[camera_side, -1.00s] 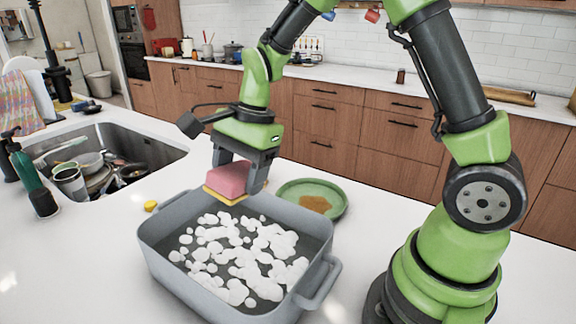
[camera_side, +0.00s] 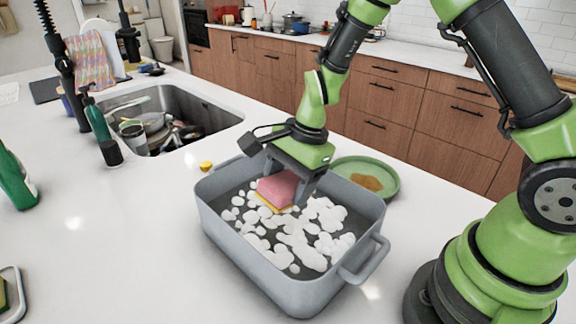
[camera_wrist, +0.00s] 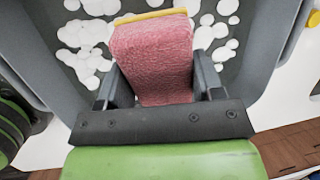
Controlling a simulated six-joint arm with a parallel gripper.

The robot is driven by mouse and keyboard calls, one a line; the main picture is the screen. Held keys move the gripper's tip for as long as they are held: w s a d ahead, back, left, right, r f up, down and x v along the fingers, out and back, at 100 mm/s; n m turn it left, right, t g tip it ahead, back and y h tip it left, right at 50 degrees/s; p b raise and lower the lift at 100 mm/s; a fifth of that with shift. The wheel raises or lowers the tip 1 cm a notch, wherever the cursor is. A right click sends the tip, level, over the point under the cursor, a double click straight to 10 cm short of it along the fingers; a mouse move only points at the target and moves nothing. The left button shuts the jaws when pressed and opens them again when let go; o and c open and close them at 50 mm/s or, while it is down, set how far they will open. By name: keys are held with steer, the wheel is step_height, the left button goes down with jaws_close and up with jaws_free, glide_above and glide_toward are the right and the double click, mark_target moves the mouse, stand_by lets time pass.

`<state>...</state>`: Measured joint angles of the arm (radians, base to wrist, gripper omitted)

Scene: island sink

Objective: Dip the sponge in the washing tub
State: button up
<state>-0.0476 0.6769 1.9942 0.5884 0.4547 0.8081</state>
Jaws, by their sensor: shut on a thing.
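The sponge (camera_side: 278,188) is pink with a yellow layer on its lower side. My gripper (camera_side: 287,190) is shut on it, with one finger on each side. In the side view the sponge is inside the grey washing tub (camera_side: 250,262), low among the white foam (camera_side: 300,240). I cannot tell how deep its yellow underside sits in the water. In the wrist view the sponge (camera_wrist: 152,55) fills the space between the fingers, with foam (camera_wrist: 88,35) around it.
A green plate (camera_side: 385,172) with a brown stain stands behind the tub. A sink (camera_side: 165,115) full of dishes is at the left. A small yellow object (camera_side: 206,166) lies near the tub. Bottles stand at the left. The counter at front left is mostly clear.

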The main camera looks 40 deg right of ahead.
mark_target(279, 179)
steer(key=shift+f, duration=3.7)
steer(key=shift+r, duration=6.6)
